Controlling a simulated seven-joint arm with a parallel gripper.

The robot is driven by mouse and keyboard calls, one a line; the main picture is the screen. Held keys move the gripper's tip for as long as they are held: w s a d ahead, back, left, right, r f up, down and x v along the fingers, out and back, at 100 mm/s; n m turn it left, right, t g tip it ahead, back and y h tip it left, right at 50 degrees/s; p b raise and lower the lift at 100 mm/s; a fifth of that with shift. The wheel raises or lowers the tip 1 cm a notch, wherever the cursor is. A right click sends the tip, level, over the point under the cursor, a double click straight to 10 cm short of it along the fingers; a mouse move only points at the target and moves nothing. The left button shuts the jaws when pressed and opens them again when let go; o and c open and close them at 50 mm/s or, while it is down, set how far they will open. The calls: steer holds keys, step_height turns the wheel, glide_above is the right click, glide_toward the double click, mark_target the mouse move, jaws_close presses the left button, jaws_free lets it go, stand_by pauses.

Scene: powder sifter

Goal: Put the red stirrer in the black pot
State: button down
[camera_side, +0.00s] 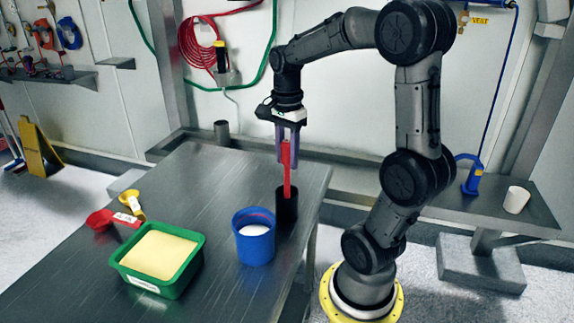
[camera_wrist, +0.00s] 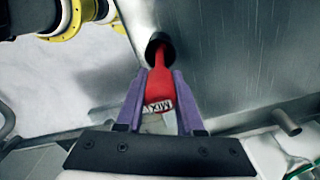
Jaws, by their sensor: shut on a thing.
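The red stirrer (camera_side: 286,171) hangs upright in my gripper (camera_side: 288,148), which is shut on its upper end. The black pot (camera_side: 287,208) stands on the metal table, directly below the gripper. The stirrer's lower end reaches the pot's mouth and seems to go inside it; how deep is hidden by the pot wall. In the wrist view the purple fingers (camera_wrist: 161,100) grip the stirrer's labelled handle (camera_wrist: 160,92), and its shaft runs to the black pot's dark opening (camera_wrist: 157,45).
A blue container (camera_side: 256,245) with white powder stands left of the pot. A grey cylinder (camera_side: 222,132) stands behind the table. The table's middle is clear.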

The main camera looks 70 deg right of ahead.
steer(key=shift+f, duration=1.3)
steer(key=c, duration=0.5)
jaws_free()
steer(key=shift+c, duration=0.2)
step_height(320, 180, up, 11)
steer(key=shift+r, duration=0.55)
steer(key=s+a+f+n+t, duration=0.2)
steer(key=a+f+n, duration=0.1)
steer(key=a+n, duration=0.5)
steer(key=s+a+f+n+t, duration=0.3)
steer(key=a+n, duration=0.6)
steer(key=n, duration=0.5)
steer(key=shift+s+f+n+t, duration=0.3)
steer(key=shift+f, duration=0.45)
